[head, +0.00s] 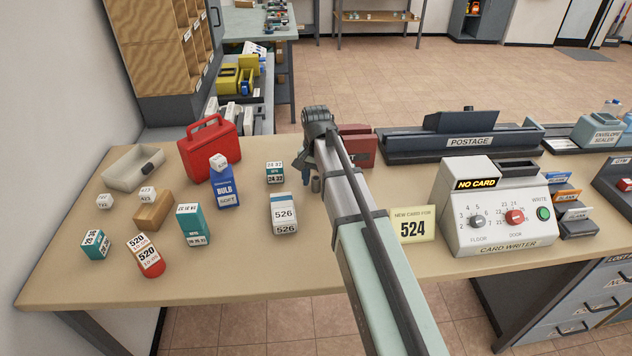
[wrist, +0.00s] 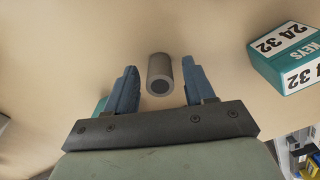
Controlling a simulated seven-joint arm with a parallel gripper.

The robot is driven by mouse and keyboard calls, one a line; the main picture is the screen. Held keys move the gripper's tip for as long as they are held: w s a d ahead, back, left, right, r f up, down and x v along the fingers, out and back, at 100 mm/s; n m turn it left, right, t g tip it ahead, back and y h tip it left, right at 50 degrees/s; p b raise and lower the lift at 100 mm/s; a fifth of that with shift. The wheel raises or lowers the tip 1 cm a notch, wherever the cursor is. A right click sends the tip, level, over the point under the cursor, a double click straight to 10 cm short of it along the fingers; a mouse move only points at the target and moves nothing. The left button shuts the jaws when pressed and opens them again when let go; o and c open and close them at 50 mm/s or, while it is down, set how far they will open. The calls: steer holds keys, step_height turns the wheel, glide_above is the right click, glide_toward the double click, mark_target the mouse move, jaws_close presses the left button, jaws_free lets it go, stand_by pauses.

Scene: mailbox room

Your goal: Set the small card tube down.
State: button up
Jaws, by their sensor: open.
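The small card tube (wrist: 159,66) is a short grey cylinder with a dark round end. In the wrist view it is between the two blue fingers of my gripper (wrist: 156,92), with a visible gap on each side. My gripper is open and does not touch it.
A teal KEYS box (wrist: 285,55) lies close by; it also shows in the head view (head: 274,172). A white 526 box (head: 283,214) stands in front. A dark red box (head: 357,146) is behind my arm. The card writer (head: 495,213) is to the right. The table's front middle is clear.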

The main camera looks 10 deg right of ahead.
mark_target(316, 178)
step_height(316, 178, up, 12)
steer(key=shift+f, duration=0.25)
stand_by(0.3)
